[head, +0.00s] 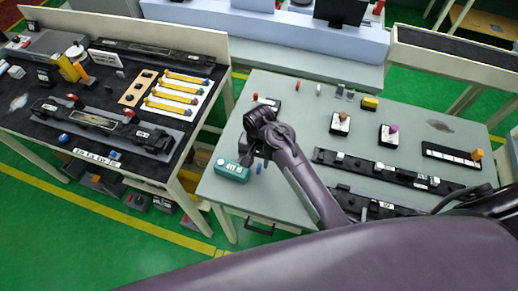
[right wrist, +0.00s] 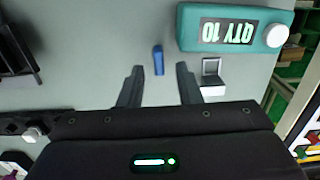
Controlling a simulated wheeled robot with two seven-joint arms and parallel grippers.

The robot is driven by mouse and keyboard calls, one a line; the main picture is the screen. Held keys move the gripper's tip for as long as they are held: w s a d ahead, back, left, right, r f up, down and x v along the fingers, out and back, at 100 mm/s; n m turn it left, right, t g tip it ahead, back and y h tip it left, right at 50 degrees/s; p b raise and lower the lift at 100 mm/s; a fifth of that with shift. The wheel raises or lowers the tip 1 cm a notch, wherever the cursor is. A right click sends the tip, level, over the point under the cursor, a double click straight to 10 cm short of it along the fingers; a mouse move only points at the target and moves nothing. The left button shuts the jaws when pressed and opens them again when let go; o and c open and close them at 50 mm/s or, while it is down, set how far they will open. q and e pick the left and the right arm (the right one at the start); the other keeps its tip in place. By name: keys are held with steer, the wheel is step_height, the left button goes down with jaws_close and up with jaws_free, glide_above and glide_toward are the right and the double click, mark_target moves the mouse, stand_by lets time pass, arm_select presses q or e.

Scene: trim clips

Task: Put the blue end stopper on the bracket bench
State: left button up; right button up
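A small blue stopper (right wrist: 158,60) lies on the grey table top in the right wrist view. It shows as a small blue spot (head: 260,168) in the head view, just right of the teal box. My right gripper (right wrist: 159,72) is open and empty, pointing down at the table. Its two dark fingers stand apart on either side of the line to the stopper, which lies between and just beyond the fingertips. In the head view the right gripper (head: 249,159) hangs over the table's left part. My left gripper is not in view.
A teal box (right wrist: 232,28) marked QTY 10 with a white knob, and a small grey-white block (right wrist: 212,78), lie close to the right gripper. Black rails (head: 385,170) lie on the table's right. A bench with a dark mat (head: 30,95) stands at the left, across a gap.

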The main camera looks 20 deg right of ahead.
mark_target(259, 165)
step_height(259, 165, up, 10)
steer(key=b, duration=0.2)
steer(key=shift+w+b, duration=0.15)
steer(key=shift+b, duration=0.25)
steer(key=shift+d, duration=0.1)
